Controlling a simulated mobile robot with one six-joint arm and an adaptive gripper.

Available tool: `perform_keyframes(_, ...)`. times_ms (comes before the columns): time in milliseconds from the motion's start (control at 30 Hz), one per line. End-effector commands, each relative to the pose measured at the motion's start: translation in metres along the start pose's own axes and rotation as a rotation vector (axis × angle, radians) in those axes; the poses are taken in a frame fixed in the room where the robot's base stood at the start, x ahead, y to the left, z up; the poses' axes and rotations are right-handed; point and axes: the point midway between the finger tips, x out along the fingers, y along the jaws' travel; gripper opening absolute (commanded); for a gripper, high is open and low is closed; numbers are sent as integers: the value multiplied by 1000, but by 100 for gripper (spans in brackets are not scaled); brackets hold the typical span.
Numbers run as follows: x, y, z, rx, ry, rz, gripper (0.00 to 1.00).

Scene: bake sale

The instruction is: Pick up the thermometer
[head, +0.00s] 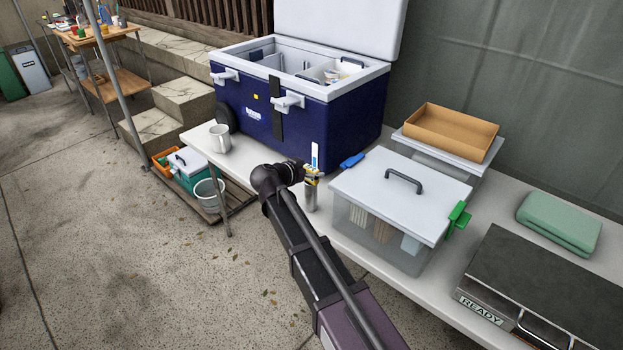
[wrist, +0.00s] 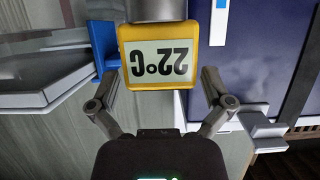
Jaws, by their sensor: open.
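The thermometer (wrist: 123,60) has a yellow frame and a display reading 22°C, upside down in the wrist view. It sits at the end of a grey metal cylinder (wrist: 158,10). In the head view the thermometer (head: 312,170) is a small yellow shape above the metal cylinder (head: 311,197), partly hidden by my gripper. My gripper (wrist: 161,76) is open, with one finger on each side of the thermometer's near part. A narrow gap seems to show on each side; whether a finger touches it is hard to tell.
A blue cooler (head: 300,130) with open lid stands behind the thermometer. A blue clip-like piece (head: 352,160) and a clear lidded bin (head: 380,240) stand right of it. A metal mug (head: 219,138) is on the white table at left, with free tabletop between.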

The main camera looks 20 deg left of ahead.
Motion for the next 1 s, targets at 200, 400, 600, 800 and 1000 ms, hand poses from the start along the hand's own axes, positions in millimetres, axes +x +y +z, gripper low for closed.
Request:
perform_keyframes(200, 0, 0, 0, 0, 0, -1, 100)
perform_keyframes(400, -1, 0, 0, -1, 0, -1, 100)
perform_keyframes(600, -1, 0, 0, -1, 0, -1, 73)
perform_keyframes(800, -1, -1, 0, -1, 0, -1, 32)
perform_keyframes(1000, -1, -1, 0, -1, 0, -1, 32)
